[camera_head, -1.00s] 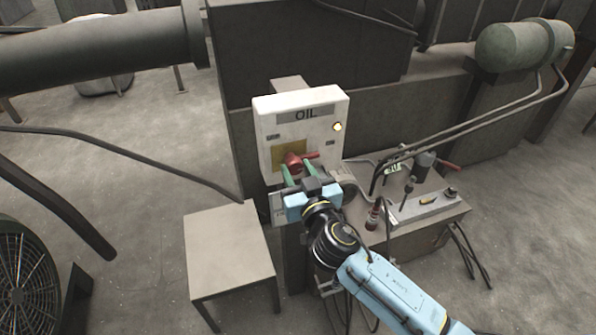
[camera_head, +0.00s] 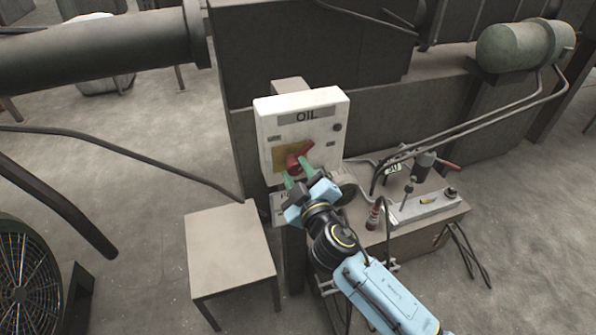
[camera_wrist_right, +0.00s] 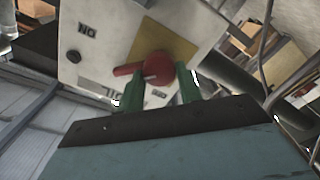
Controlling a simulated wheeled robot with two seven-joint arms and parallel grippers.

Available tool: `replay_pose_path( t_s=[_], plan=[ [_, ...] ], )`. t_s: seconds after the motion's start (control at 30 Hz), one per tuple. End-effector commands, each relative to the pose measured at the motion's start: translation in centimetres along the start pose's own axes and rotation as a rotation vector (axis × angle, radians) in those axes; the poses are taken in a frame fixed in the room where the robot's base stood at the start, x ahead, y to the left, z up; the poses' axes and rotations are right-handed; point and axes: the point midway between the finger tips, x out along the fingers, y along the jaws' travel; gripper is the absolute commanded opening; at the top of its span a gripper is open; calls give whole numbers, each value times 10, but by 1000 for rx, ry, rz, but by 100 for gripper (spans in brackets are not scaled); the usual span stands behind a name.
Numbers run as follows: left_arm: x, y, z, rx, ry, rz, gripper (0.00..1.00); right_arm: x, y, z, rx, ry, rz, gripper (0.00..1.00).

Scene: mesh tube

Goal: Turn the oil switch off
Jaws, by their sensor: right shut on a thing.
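The white box labelled OIL (camera_head: 301,113) stands in the middle of the head view. On its front is a red rotary switch (camera_head: 299,159) over a yellow plate; the switch's handle slants up to the right. My right gripper (camera_head: 299,178) is tilted, with its green fingers at the switch, shut on it. In the right wrist view the red switch (camera_wrist_right: 158,67) shows between the green fingertips (camera_wrist_right: 160,88), its handle pointing left. The round lamp (camera_head: 337,127) at the box's upper right is dark. My left gripper is not in view.
A bare low table (camera_head: 229,245) stands left of the box. A fan (camera_head: 25,270) is at the lower left. The floor between fan and table is clear.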

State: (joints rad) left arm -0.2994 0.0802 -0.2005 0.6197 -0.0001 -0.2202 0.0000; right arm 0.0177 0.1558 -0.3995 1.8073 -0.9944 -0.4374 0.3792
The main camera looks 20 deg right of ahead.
Motion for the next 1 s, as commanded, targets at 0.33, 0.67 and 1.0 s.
replay_pose_path(
  t_s=[0.33,0.67,1.0],
  plan=[
    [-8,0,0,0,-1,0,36,0,-1,0,-329,0,0,13],
    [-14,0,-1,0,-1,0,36,0,-2,0,-616,0,-1,13],
    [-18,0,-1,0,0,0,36,0,-3,1,-801,0,0,13]
  ],
)
